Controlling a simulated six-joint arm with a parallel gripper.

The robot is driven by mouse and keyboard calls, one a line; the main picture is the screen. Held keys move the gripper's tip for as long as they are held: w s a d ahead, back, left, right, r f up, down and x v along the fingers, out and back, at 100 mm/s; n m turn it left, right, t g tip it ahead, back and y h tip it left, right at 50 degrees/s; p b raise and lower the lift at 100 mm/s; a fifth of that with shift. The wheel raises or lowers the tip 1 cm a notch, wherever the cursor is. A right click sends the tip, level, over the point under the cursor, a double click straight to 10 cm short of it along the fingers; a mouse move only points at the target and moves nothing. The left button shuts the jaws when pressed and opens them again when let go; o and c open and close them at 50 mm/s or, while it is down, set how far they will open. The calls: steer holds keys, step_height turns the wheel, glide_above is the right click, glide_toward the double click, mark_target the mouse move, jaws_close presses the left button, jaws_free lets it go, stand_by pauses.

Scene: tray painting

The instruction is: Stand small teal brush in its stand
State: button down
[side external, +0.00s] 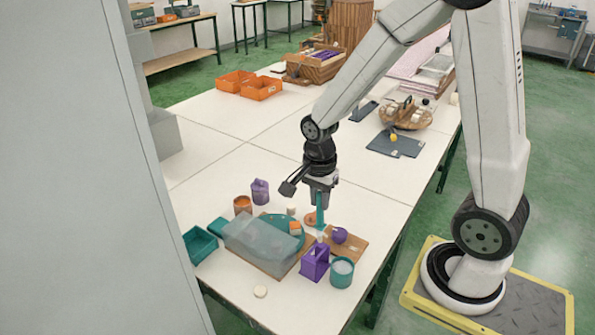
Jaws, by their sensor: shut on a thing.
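My gripper (319,199) points down over the crowded part of the white table and is shut on the small teal brush (321,216). The brush hangs upright below the jaws, its lower end close above the things on the table. I cannot tell whether it touches anything. A purple block-like holder (315,263) stands just in front of it, and a second purple holder (260,191) stands further back left. I cannot tell which one is the brush's stand.
A clear box-like cover (262,243), a teal tray (199,244), an orange cup (242,205) and a teal cup (342,272) crowd around. A purple round thing (340,235) lies beside the brush. Orange bins (260,88) stand far back. The table's middle is clear.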

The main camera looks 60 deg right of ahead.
mark_target(318, 209)
steer(key=shift+w+d+r+t, duration=0.1)
steer(key=shift+w+d+t, duration=0.1)
steer(key=shift+w+t, duration=0.1)
steer(key=shift+f, duration=4.9)
jaws_free()
steer(key=shift+r, duration=3)
